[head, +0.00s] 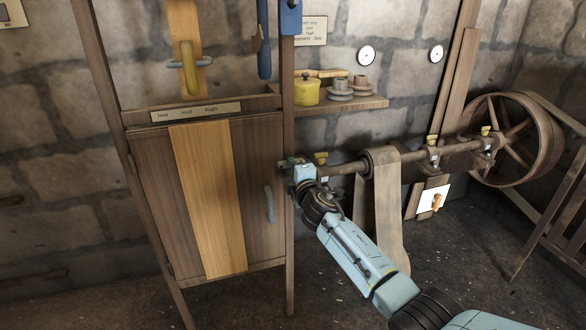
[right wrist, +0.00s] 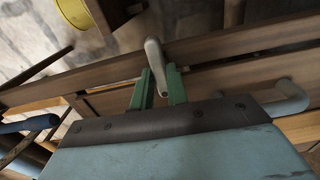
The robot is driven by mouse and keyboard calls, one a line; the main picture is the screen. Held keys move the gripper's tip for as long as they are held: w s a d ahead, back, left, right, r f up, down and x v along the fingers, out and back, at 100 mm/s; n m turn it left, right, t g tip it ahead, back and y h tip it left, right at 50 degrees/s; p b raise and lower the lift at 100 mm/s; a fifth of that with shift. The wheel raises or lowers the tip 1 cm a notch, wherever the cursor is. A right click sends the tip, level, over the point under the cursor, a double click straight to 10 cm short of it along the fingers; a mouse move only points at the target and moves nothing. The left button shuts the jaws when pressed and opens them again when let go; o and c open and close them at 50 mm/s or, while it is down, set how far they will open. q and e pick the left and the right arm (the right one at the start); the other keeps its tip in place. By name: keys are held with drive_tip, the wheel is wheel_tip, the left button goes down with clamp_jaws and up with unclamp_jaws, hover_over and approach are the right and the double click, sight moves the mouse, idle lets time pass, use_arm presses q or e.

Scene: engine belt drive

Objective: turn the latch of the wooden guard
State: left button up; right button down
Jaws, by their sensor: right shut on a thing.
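The wooden guard (head: 258,165) is a dark plank panel with a pale middle board, standing closed in its frame on the left of the head view. My right gripper (head: 292,164) is at the guard's upper right edge, against the frame post. In the right wrist view its green fingers (right wrist: 159,82) are shut on the latch (right wrist: 154,54), a pale grey rounded lever. The latch points across the wooden frame, its near end between the fingers. In the head view the gripper hides the latch. My left gripper is not in view.
A grey door handle (head: 269,203) sits on the guard just below the gripper, also close by in the right wrist view (right wrist: 284,98). A shaft (head: 345,168) with a hanging belt (head: 386,205) runs right of the gripper. A shelf (head: 365,103) holds a yellow pot (head: 307,92).

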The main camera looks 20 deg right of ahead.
drive_tip(key=shift+n, duration=0.3)
drive_tip(key=c, duration=1.4)
unclamp_jaws()
drive_tip(key=shift+s, duration=0.1)
use_arm(q)
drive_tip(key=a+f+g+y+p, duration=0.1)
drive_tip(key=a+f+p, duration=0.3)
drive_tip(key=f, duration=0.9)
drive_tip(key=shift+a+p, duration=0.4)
drive_tip(key=shift+p, duration=0.25)
use_arm(e)
drive_tip(key=shift+s+d, duration=0.15)
drive_tip(key=shift+s, duration=3.2)
drive_tip(key=shift+s+d, duration=0.1)
drive_tip(key=shift+s, duration=3.2)
